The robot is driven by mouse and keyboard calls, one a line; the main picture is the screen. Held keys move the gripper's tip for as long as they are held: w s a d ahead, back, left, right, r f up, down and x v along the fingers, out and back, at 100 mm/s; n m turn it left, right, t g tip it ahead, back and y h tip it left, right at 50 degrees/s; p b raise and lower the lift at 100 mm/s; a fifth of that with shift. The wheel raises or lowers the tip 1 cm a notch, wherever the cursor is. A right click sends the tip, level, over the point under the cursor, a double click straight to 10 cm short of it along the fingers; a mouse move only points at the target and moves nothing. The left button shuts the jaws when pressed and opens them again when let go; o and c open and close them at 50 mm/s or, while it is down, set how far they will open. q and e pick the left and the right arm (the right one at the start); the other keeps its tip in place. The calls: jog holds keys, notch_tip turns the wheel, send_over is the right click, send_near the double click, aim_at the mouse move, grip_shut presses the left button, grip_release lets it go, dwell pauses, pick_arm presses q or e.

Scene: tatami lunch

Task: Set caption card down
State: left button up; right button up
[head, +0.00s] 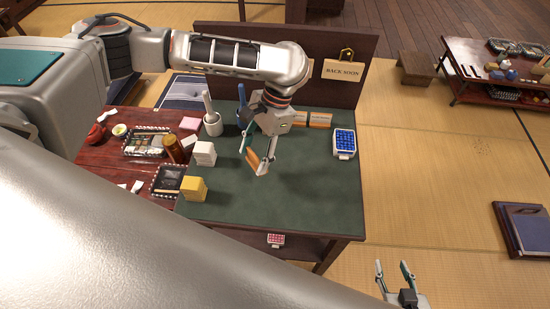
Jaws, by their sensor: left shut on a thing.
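My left gripper (257,158) reaches down over the green top of the desk (300,185). It is shut on a small tan and orange piece, which looks like the caption card (252,160), held tilted between the fingers. I cannot tell whether its lower edge touches the desk. My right gripper (392,266) is at the bottom right, beyond the desk's front edge, with its fingers apart and nothing between them.
A blue-faced block (344,141) stands on the desk's right side. Orange cards (320,119) lie at the back. A white box (204,153), yellow block (193,188) and white cup (213,125) stand at left. The desk's front middle is clear.

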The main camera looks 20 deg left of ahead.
pick_arm(q)
jog(key=s+d+r+n+t+h+b, duration=0.1)
jog(key=d+r+n+t+h, duration=0.35)
jog(key=n, duration=0.95)
jog(key=d+r+n+t+h, duration=0.1)
jog(key=d+r+n+h, duration=0.2)
jog(key=d+r+n, duration=0.75)
jog(key=n+b, duration=0.3)
jog(key=n, duration=0.1)
send_near(296, 196)
jog(key=shift+m+y, duration=0.25)
jog(key=shift+d+x, duration=0.25)
jog(key=shift+x, duration=1.75)
pick_arm(e)
jog(key=shift+w+a+f+y, duration=0.15)
jog(key=shift+w+a+f, duration=0.15)
jog(key=shift+f, duration=0.25)
jog(key=shift+w+a+f+y, duration=0.15)
jog(key=shift+w+a+f, duration=0.05)
jog(key=shift+a+f, duration=0.25)
pick_arm(q)
jog(key=shift+w+r+g, duration=0.1)
jog(key=shift+w+g, duration=0.05)
jog(key=shift+g, duration=0.1)
